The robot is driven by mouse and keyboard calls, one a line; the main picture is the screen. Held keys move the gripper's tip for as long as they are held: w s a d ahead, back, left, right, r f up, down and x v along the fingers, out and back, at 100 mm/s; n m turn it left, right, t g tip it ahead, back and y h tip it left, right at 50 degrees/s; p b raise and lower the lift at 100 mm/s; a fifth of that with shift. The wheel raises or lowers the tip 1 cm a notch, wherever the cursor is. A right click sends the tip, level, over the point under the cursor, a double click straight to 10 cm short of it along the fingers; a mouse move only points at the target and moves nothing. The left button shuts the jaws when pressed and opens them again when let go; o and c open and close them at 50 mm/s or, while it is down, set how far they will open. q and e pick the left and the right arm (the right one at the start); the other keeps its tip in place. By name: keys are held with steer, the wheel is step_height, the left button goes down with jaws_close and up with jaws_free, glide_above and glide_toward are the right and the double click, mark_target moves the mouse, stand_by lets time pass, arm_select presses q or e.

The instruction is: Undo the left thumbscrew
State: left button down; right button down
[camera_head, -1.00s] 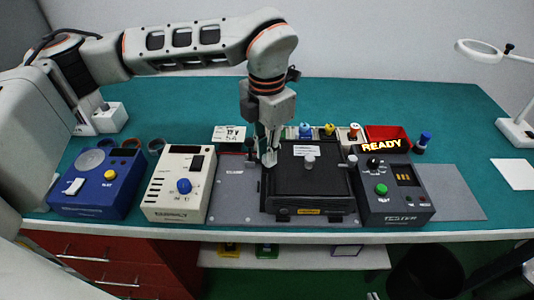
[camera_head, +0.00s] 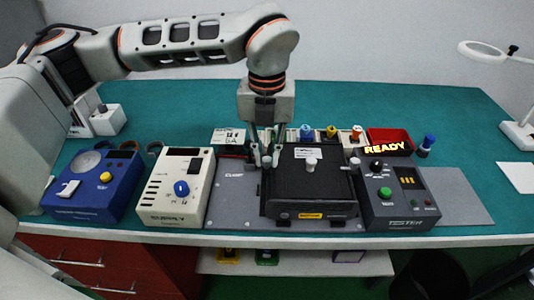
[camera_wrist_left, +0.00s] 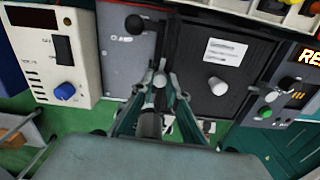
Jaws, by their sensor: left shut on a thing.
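The left thumbscrew (camera_head: 266,161) is a small pale-capped knob at the left edge of the black box (camera_head: 310,190). My left gripper (camera_head: 259,158) points straight down over it, shut on it. In the left wrist view the thumbscrew (camera_wrist_left: 158,80) shows as a light cap between the two fingertips (camera_wrist_left: 156,88). The fingers hide part of it, and its thread is not visible. A similar knob, the right thumbscrew (camera_head: 354,163), stands at the box's right edge. My right gripper is not in view.
The cream supply unit (camera_head: 177,200) and blue unit (camera_head: 92,200) stand to the left on the grey plate's side. The tester (camera_head: 398,200) with a lit READY sign (camera_head: 387,147) stands right. Bins and colored knobs line the back. A white knob (camera_head: 312,162) tops the box.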

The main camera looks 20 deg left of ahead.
mark_target(267, 160)
arm_select(q)
steer(key=shift+n, duration=0.4)
steer(key=c, duration=2)
jaws_free()
steer(key=shift+o, duration=0.2)
steer(key=shift+r, duration=0.1)
step_height(267, 160, up, 12)
steer(key=shift+s, duration=0.15)
